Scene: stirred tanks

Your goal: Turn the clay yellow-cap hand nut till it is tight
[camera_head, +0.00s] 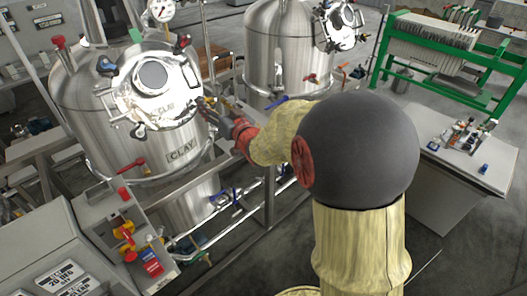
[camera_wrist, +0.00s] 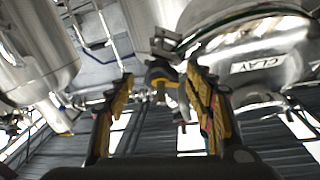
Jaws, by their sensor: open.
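The clay tank (camera_head: 85,110) is a steel vessel at the left in the head view, with a "CLAY" plate on its side. Its round lid (camera_head: 155,85) is ringed by clamps and hand nuts. My gripper (camera_head: 207,106) is at the lid's right edge. In the wrist view my gripper (camera_wrist: 163,82) is open, with yellow-and-black fingers apart. A hand nut with a yellowish cap (camera_wrist: 158,70) shows between the fingertips. I cannot tell whether either finger touches it. In the head view the nut is largely hidden by the gripper.
A second steel tank (camera_head: 285,50) stands behind at the centre. A control box (camera_head: 125,235) with coloured buttons stands at lower left. Pipes with blue valve handles (camera_head: 222,197) run below the tank. A bench (camera_head: 470,150) and a green-framed press (camera_head: 440,45) are at the right.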

